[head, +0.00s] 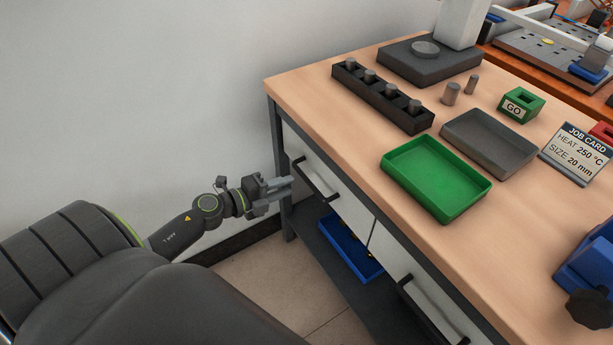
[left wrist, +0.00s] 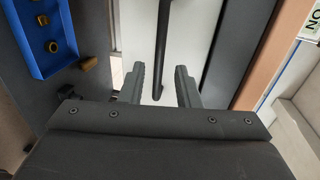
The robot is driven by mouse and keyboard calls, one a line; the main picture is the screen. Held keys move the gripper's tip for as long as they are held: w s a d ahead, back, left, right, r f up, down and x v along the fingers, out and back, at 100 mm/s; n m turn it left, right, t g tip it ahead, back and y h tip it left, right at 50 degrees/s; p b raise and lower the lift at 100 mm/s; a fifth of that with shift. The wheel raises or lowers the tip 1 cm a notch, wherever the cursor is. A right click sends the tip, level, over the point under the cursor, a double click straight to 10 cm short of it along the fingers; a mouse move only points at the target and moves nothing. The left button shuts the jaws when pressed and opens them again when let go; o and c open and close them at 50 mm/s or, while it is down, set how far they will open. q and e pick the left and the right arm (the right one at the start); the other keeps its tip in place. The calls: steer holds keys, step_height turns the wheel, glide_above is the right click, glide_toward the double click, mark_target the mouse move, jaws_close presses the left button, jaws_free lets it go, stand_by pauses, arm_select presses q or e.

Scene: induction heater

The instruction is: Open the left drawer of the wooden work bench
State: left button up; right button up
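The wooden work bench (head: 365,160) has a white left drawer (head: 345,205) with a black bar handle (head: 315,181). The drawer front looks flush with the bench frame. My left gripper (head: 290,187) is just left of this handle in the head view, fingers pointing at the drawer. In the left wrist view the two fingers (left wrist: 160,88) are apart, with the dark handle (left wrist: 161,50) running between them near their tips. I cannot tell whether they touch it. A second drawer handle (head: 432,312) is farther right. My right gripper is not in view.
A blue bin (head: 350,250) sits on the lower shelf under the drawer; it also shows in the left wrist view (left wrist: 30,35). On the bench top are a green tray (head: 435,178), a grey tray (head: 490,143) and a black block with pegs (head: 383,97). A wall stands at the left.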

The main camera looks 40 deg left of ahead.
mark_target(305, 180)
arm_select(q)
steer(key=x, duration=0.7)
steer(key=shift+w+d, duration=0.15)
steer(key=shift+w, duration=0.15)
steer(key=shift+c, duration=0.2)
jaws_close()
